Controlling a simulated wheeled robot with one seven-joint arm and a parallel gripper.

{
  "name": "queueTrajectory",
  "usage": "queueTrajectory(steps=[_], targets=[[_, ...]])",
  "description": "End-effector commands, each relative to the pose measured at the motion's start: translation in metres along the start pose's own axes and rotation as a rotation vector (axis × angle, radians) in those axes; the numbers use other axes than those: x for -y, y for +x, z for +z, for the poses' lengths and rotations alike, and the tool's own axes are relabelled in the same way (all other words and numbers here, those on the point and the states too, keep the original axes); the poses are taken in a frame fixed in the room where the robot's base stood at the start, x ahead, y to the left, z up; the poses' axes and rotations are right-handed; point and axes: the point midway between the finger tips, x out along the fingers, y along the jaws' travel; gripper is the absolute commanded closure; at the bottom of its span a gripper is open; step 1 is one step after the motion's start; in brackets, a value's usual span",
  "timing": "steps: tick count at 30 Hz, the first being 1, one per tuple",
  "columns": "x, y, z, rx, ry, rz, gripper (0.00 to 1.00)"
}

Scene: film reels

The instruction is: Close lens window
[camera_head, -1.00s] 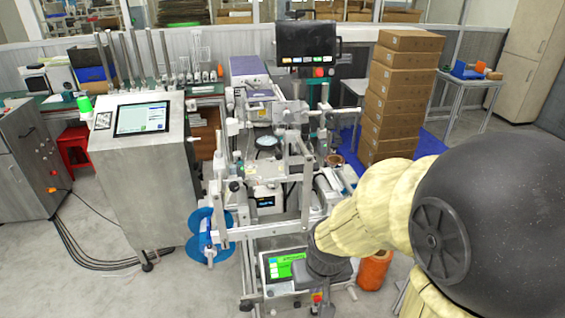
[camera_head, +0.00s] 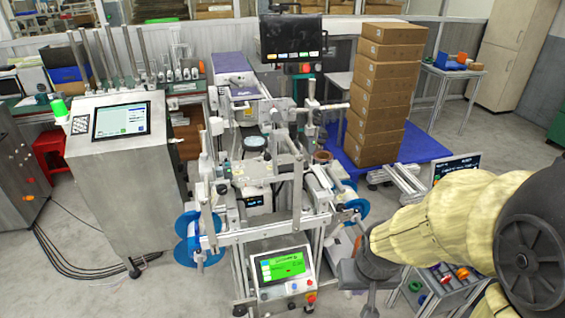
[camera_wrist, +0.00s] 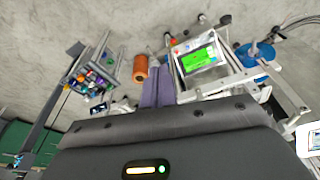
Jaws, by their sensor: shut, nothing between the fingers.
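The film reel machine (camera_head: 240,232) stands in the middle of the head view, with a grey upright frame on its front side. A round, glassy lens-like part (camera_head: 255,141) sits in its middle. I cannot tell which part is the lens window, or whether it is open. My gripper (camera_head: 348,272) is right of the machine's green touch screen (camera_head: 283,265), low and apart from the lens part. In the wrist view, the two purple-grey fingers of my gripper (camera_wrist: 158,76) are together and empty. The green touch screen (camera_wrist: 198,58) also shows there, right of the fingers.
Blue reels (camera_head: 190,238) stick out at the machine's lower left. A steel cabinet with a screen (camera_head: 120,121) stands left. Stacked cardboard boxes (camera_head: 380,95) stand behind right. A small cart (camera_head: 440,295) is below my arm. An orange spool (camera_wrist: 140,68) stands left of the fingers.

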Motion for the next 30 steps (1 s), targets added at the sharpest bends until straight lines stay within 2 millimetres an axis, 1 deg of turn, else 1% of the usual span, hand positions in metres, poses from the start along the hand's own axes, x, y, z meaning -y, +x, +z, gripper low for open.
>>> queueTrajectory(steps=[9, 11, 14, 17, 23, 27, 30], targets=[[0.001, 0.001, -0.001, -0.004, 0.007, -0.001, 1.0], [0.002, 0.003, -0.004, -0.014, 0.025, -0.002, 1.0], [0.008, 0.011, -0.015, -0.051, 0.098, -0.013, 1.0], [0.018, 0.023, -0.034, -0.115, 0.229, -0.041, 1.0], [0.052, 0.047, -0.083, -0.261, 0.592, -0.187, 1.0], [0.078, 0.058, -0.115, -0.329, 0.865, -0.349, 1.0], [0.097, 0.063, -0.136, -0.352, 1.064, -0.489, 1.0]])
